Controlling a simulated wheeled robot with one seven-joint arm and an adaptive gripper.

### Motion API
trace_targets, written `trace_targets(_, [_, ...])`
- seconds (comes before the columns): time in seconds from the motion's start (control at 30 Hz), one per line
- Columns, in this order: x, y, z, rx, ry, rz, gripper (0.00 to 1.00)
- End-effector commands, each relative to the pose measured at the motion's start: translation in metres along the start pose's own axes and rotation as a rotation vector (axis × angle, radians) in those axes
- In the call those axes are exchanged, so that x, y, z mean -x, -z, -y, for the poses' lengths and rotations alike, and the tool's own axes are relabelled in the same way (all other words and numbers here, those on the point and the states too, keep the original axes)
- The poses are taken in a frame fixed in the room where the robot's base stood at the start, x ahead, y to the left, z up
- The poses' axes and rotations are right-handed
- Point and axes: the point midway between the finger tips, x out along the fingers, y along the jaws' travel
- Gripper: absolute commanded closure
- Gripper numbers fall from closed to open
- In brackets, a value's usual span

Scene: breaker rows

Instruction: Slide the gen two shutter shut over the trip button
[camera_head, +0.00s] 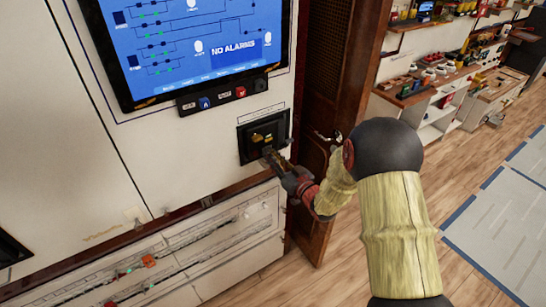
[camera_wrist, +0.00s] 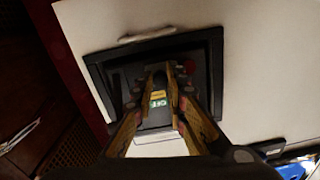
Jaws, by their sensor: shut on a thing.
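A black-framed recessed unit (camera_head: 246,153) is set in the white cabinet front below the screen. It also shows in the wrist view (camera_wrist: 100,77). My gripper (camera_head: 266,151) reaches it from the lower right. In the wrist view my gripper (camera_wrist: 158,88) has its fingers on either side of a dark narrow piece (camera_wrist: 158,76) inside the frame, shut on it. This piece looks like the shutter's grip, but its label is unreadable. A small green and yellow label (camera_wrist: 158,98) shows between the fingers. A red spot (camera_wrist: 190,66) shows at the right inside; I cannot tell if it is the trip button.
A screen (camera_head: 195,45) reading "NO ALARMS" hangs above, with a control strip (camera_head: 224,97) under it. A dark wooden door or post (camera_head: 325,110) stands close right of the unit. A lower white panel (camera_head: 165,265) carries rails. Floor at right is open.

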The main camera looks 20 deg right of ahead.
Motion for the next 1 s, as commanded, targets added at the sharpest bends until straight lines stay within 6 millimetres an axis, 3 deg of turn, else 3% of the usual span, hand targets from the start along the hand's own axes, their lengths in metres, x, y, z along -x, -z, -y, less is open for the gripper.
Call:
trace_targets(0.53, [0.000,0.000,0.001,0.000,0.000,0.000,1.00])
trace_targets(0.8, [-0.002,-0.006,0.037,0.000,0.005,-0.002,1.00])
trace_targets(1.0, [-0.002,-0.007,0.048,0.001,0.002,-0.001,1.00])
